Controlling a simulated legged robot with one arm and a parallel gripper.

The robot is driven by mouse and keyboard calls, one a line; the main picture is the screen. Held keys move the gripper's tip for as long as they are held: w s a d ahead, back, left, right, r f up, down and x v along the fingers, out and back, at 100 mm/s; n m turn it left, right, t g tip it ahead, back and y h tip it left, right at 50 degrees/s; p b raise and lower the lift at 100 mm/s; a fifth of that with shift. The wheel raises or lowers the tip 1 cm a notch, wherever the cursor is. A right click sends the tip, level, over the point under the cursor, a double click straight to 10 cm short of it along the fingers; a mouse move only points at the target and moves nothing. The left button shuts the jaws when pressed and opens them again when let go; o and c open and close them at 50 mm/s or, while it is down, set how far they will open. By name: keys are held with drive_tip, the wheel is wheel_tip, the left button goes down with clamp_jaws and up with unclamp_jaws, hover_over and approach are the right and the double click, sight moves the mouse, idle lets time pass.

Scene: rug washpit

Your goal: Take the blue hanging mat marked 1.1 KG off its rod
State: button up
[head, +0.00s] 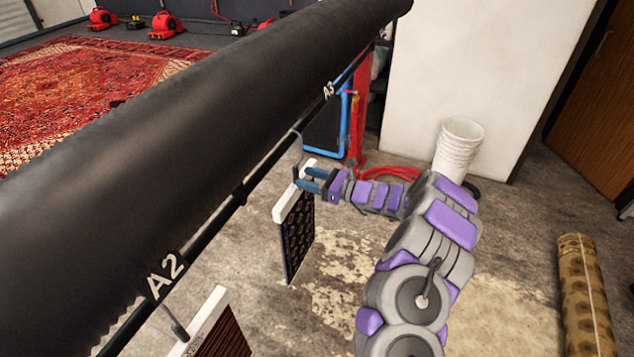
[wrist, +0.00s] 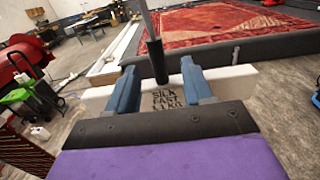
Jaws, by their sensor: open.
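A hanging mat (head: 299,240) with a white top bar hangs below the black rail. Its face looks dark with a brownish pattern, not clearly blue. In the wrist view its white bar (wrist: 232,82) carries lettering that seems to read SILK FAST and a last line like 1.1 KG, partly blurred. A dark grip on a thin metal hanger (wrist: 155,55) rises from the bar's middle. My gripper (head: 304,179) is open at the top of this bar. In the wrist view, the blue fingers of my gripper (wrist: 158,78) stand either side of the dark grip, with gaps.
A thick black roller (head: 200,115) runs above the rail, labelled A2 and A3. A second mat (head: 222,335) hangs near A2. A blue-framed dark panel (head: 325,130) and red post stand behind.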

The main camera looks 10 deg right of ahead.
sight(296, 174)
drive_tip(key=shift+b+x, duration=0.35)
drive_tip(key=shift+x, duration=1.9)
drive_tip(key=shift+a, duration=0.1)
clamp_jaws()
drive_tip(key=shift+r, duration=0.15)
drive_tip(key=shift+r+p, duration=1.15)
drive_tip(key=shift+r, duration=1)
